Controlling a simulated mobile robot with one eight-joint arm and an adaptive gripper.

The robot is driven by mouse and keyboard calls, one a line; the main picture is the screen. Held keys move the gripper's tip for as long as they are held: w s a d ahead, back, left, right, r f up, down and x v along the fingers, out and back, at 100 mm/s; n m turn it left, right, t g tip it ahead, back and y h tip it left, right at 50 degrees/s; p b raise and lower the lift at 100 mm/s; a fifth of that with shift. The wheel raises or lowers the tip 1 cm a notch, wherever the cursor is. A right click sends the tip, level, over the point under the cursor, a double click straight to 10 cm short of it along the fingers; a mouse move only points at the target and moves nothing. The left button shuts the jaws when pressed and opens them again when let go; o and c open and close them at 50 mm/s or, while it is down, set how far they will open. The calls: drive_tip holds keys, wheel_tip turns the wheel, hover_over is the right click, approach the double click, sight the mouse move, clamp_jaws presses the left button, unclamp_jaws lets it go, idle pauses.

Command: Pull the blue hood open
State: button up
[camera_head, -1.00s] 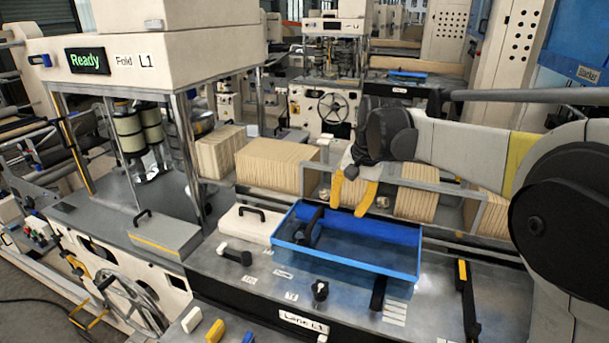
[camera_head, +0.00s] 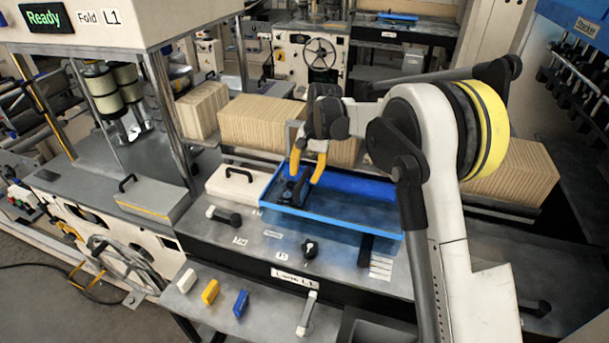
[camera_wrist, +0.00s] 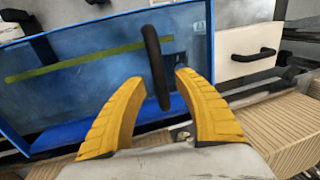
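The blue hood (camera_head: 345,222) is a shallow, see-through blue box with a raised rim on the machine top, and it lies closed over the deck. Its black bar handle (camera_wrist: 155,66) stands near one end; in the head view my gripper mostly hides it. My gripper (camera_head: 307,180) reaches down over the hood's left end with its yellow fingers apart. In the wrist view my gripper (camera_wrist: 158,75) is open, with one finger on each side of the handle's near end. Whether either finger touches it I cannot tell.
A white cover with a black handle (camera_head: 234,186) sits left of the hood. A grey cover (camera_head: 150,200) lies farther left. Stacks of kraft paper (camera_head: 262,125) stand behind. A black knob (camera_head: 310,249) and a dark lever (camera_head: 224,215) stand in front.

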drive_tip(key=shift+w+a+f, duration=0.1)
drive_tip(key=shift+f, duration=0.35)
clamp_jaws()
drive_tip(key=s+d+b, duration=0.1)
drive_tip(key=s+d, duration=0.3)
drive_tip(key=d, duration=0.5)
drive_tip(key=s+d+b, duration=0.2)
drive_tip(key=s+d, duration=0.2)
drive_tip(key=d, duration=0.6)
drive_tip(key=s+d+b, duration=0.1)
drive_tip(key=s+d, duration=0.3)
drive_tip(key=d, duration=0.6)
drive_tip(key=shift+d+b, duration=0.2)
drive_tip(key=shift+b, duration=0.1)
drive_tip(key=shift+s, duration=0.1)
unclamp_jaws()
